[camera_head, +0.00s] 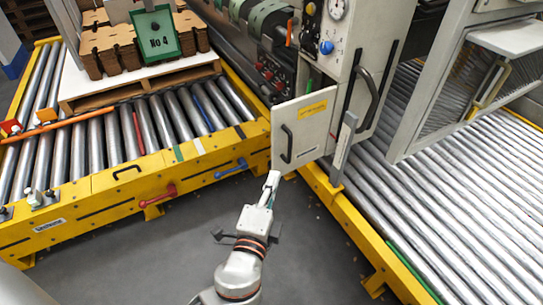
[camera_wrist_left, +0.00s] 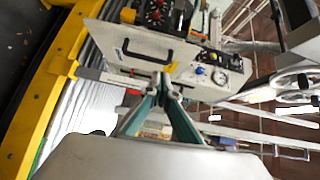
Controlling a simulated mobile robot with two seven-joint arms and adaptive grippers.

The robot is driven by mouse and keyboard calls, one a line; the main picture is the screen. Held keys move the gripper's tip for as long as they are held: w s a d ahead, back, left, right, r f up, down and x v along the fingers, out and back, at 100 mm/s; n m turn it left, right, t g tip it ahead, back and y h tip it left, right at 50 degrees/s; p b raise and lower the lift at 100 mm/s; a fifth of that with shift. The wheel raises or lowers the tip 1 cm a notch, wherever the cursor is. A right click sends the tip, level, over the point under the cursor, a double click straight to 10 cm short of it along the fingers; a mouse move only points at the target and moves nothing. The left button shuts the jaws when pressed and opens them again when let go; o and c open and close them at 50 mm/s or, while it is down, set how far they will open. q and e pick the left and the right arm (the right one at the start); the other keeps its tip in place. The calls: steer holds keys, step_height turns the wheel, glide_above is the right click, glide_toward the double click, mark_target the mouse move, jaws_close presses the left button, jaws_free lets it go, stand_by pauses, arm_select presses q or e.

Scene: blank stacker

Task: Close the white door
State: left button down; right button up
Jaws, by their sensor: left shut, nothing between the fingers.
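The white door (camera_head: 304,150) is a flat panel with a black handle and a yellow label. It stands out from the machine in the head view, swung open over the yellow conveyor frame. In the left wrist view the white door (camera_wrist_left: 120,40) is just beyond the fingers, with its handle and label showing. My left gripper (camera_head: 271,181) is shut and empty at the door's lower left corner. Its closed fingertips (camera_wrist_left: 161,82) show in the wrist view near the label. I cannot tell whether they touch the door. My right gripper is not in view.
The machine front (camera_head: 345,30) carries gauges, a blue knob and a long black handle. A yellow-framed roller conveyor (camera_head: 110,195) with stacked cardboard on a pallet lies left; another roller bed (camera_head: 450,200) lies right. Grey floor (camera_head: 190,230) between them is clear.

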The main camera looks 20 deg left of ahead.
arm_select(q)
glide_toward(276, 134)
steer(key=w+d, duration=0.3)
steer(key=w+a, duration=0.2)
steer(key=a, duration=0.1)
steer(key=shift+w+f+b, duration=0.15)
steer(key=shift+b, duration=0.2)
steer(key=shift+w+a, duration=0.3)
steer(key=shift+a, duration=0.1)
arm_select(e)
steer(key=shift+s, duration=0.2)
arm_select(q)
steer(key=shift+a, duration=0.15)
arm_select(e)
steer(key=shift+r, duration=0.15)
